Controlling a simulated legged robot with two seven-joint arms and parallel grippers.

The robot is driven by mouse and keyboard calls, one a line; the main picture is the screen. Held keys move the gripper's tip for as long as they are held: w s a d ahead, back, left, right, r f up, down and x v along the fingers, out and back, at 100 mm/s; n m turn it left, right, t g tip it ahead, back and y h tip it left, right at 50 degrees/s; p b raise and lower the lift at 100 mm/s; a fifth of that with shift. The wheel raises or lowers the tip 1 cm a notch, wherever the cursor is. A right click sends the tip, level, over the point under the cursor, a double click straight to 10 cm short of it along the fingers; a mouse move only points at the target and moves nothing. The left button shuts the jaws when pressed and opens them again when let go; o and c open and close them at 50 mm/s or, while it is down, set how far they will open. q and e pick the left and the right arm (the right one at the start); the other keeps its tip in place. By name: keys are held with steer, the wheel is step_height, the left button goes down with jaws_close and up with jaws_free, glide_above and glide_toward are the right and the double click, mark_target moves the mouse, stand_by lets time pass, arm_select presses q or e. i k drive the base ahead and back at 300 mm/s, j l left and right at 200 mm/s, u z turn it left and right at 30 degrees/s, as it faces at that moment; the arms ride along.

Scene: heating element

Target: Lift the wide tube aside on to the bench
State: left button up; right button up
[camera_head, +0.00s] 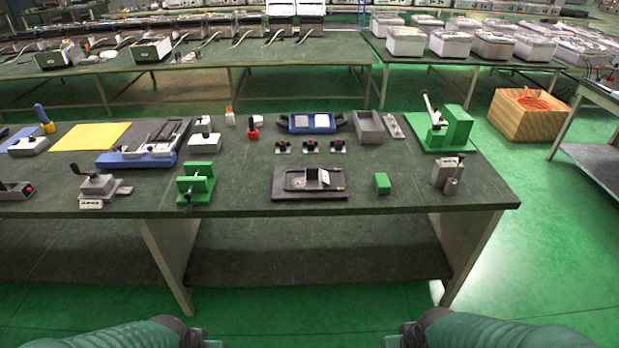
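No thing on the bench (240,180) can be clearly made out as a wide tube; the parts are too small to tell. A dark plate (282,193) near the front middle of the bench carries a grey open fixture (300,181), with small brass-coloured tips at its right edge. A grey upright device (441,175) with a short cylinder-like part stands at the front right. My two teal arms show only at the bottom edge, left and right, well short of the bench. Neither gripper's fingers are in view.
A green clamp (196,184) stands front left, with a blue-based fixture (138,158) behind it. A small green block (382,183) sits right of the dark plate. A green press (457,128) and an open grey box (369,126) stand behind. Bare bench lies between the clamp and plate.

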mark_target(315, 177)
steer(key=i+j+z, duration=0.1)
steer(key=i+j, duration=1.1)
